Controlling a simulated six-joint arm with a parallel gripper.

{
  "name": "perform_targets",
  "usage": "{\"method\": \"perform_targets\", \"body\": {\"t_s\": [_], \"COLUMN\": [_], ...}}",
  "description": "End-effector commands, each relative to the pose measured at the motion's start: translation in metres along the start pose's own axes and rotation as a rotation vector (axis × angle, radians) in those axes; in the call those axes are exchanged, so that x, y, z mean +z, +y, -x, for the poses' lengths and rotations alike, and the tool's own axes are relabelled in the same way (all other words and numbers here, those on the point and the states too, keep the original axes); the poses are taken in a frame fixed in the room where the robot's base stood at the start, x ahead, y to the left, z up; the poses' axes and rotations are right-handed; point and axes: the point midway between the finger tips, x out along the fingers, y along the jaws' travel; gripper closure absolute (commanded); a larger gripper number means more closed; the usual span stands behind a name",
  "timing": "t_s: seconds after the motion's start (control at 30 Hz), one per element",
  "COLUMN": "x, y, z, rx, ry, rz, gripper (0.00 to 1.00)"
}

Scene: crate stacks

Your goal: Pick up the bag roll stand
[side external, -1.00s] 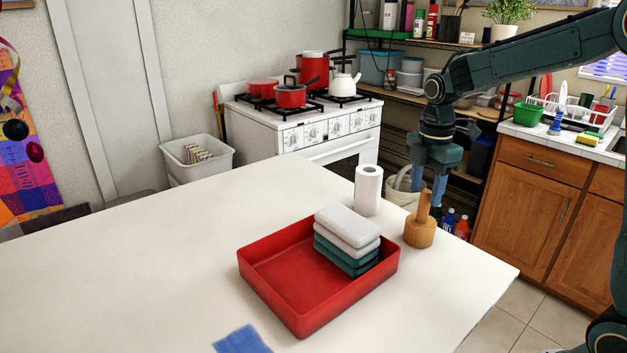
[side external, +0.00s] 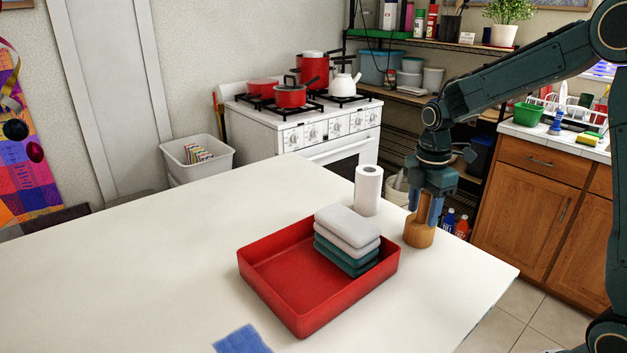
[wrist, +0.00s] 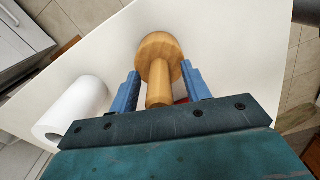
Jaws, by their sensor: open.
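The bag roll stand (side external: 419,235) is a wooden piece with a round base and an upright post. It stands upright on the white table near the right corner. My gripper (side external: 423,222) points down over it, with its blue fingers around the post. In the wrist view, the stand (wrist: 158,50) lies between the open fingers of my gripper (wrist: 162,82), with a gap visible on both sides of the post. The fingertips are above the round base, and the stand rests on the table.
A white paper roll (side external: 368,190) stands close to the left of the stand, also seen in the wrist view (wrist: 75,110). A red tray (side external: 290,318) with a stack of grey and teal folded cloths (side external: 347,240) is in front. The table's left side is clear.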

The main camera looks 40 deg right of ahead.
Motion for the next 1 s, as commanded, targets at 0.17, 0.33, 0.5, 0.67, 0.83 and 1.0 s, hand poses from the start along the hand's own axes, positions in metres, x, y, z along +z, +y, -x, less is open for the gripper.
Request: {"method": "perform_targets", "body": {"t_s": [0.17,0.33,0.5,0.67,0.83,1.0], "x": [0.000,0.000,0.000,0.000,0.000,0.000], "y": [0.000,0.000,0.000,0.000,0.001,0.001], "z": [0.000,0.000,0.000,0.001,0.008,0.026], "rx": [0.000,0.000,0.001,0.001,0.002,0.005], "ry": [0.000,0.000,0.000,0.000,0.000,0.000], "rz": [0.000,0.000,0.000,0.000,0.000,0.000], "gripper": [0.76,1.00,1.00,1.00,1.00,1.00]}}
